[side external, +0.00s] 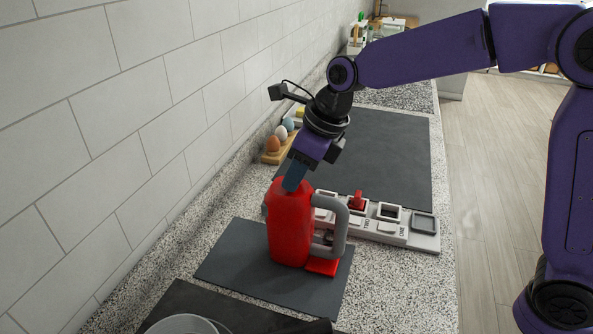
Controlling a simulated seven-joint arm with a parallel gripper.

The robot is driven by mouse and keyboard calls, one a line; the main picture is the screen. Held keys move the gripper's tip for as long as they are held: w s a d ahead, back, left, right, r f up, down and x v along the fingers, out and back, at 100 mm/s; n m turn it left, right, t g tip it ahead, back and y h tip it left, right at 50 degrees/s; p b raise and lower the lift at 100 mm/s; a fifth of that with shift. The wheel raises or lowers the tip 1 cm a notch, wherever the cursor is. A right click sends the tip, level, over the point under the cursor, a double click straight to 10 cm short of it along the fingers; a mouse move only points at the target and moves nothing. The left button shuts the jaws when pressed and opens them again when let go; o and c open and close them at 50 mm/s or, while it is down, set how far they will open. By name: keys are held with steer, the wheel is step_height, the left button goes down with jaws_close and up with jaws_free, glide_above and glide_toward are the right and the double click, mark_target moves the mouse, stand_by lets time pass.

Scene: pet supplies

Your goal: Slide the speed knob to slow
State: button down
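A red appliance body with a grey loop handle (289,230) stands upright on a dark mat (222,268). It looks like a hand mixer, with a red foot at its lower right. My gripper (293,182) points down at the top of the red body, its bluish fingers touching it or just above it. I cannot tell whether the fingers are open or shut. No speed knob can be made out; the fingers cover part of the top.
A light grey panel with several switches, one red, (425,241) lies right behind the appliance. A wooden holder (272,157) with several eggs is by the tiled wall. A dark slab (395,140) lies behind, and a round pale dish (183,325) is at the front left.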

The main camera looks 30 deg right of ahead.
steer(key=shift+s+d, duration=0.45)
steer(key=c, duration=1)
jaws_free()
steer(key=shift+o, duration=0.2)
steer(key=v, duration=1.7)
steer(key=shift+r, duration=0.25)
